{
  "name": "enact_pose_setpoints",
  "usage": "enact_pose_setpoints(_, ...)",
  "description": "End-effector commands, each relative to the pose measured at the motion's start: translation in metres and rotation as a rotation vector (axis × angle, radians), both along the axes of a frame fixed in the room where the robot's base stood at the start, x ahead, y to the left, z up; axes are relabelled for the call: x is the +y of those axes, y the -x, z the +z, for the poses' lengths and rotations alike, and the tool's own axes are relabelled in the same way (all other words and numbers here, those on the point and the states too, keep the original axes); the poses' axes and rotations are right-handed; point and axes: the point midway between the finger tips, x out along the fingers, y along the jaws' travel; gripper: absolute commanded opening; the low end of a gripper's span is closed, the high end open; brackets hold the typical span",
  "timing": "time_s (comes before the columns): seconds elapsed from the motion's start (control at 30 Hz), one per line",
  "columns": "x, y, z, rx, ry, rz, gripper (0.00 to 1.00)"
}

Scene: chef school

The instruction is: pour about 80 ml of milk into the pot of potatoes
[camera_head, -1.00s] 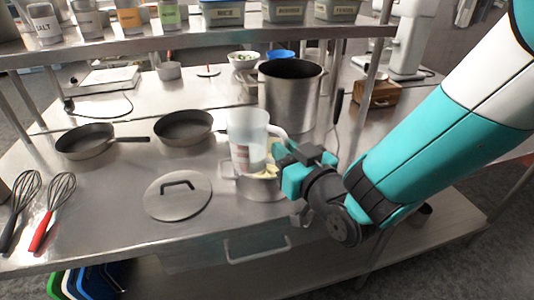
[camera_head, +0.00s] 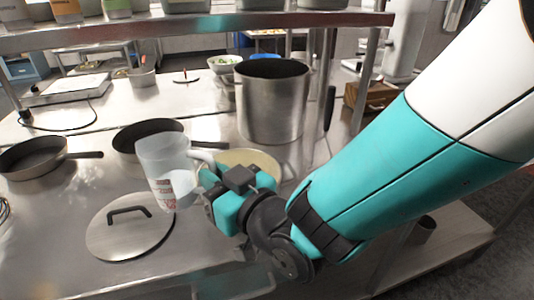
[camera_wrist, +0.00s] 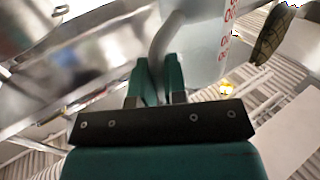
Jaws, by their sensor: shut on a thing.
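A clear measuring jug (camera_head: 165,168) with red markings hangs above the counter, left of the pot, and looks slightly tilted. Something whitish shows low inside it; the amount is unclear. My gripper (camera_head: 208,188) is shut on the jug's handle, which also shows in the wrist view between the fingers (camera_wrist: 158,82), with the jug wall (camera_wrist: 200,45) beyond. The pot of potatoes (camera_head: 280,168) stands right behind my gripper, with pale yellow contents (camera_head: 250,157) visible at its top. My gripper hides most of its body.
A lid (camera_head: 130,232) lies on the counter at the front left. Two frying pans (camera_head: 32,158) (camera_head: 150,136) sit behind it. A tall steel stockpot (camera_head: 270,108) stands behind the potato pot. A shelf (camera_head: 200,27) with containers crosses above the counter.

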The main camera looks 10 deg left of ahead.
Motion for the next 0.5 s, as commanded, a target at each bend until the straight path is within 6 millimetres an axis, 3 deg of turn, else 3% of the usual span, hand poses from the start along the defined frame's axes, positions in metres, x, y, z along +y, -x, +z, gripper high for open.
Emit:
enact_pose_setpoints(0.03,-0.0003,-0.0004,-0.0113,-0.001,-0.003,-0.001,0.0)
enact_pose_setpoints(0.1,-0.001,-0.001,-0.0154,-0.001,-0.003,-0.003,0.0)
enact_pose_setpoints(0.5,-0.0046,-0.0023,-0.016,0.001,-0.005,-0.006,0.0)
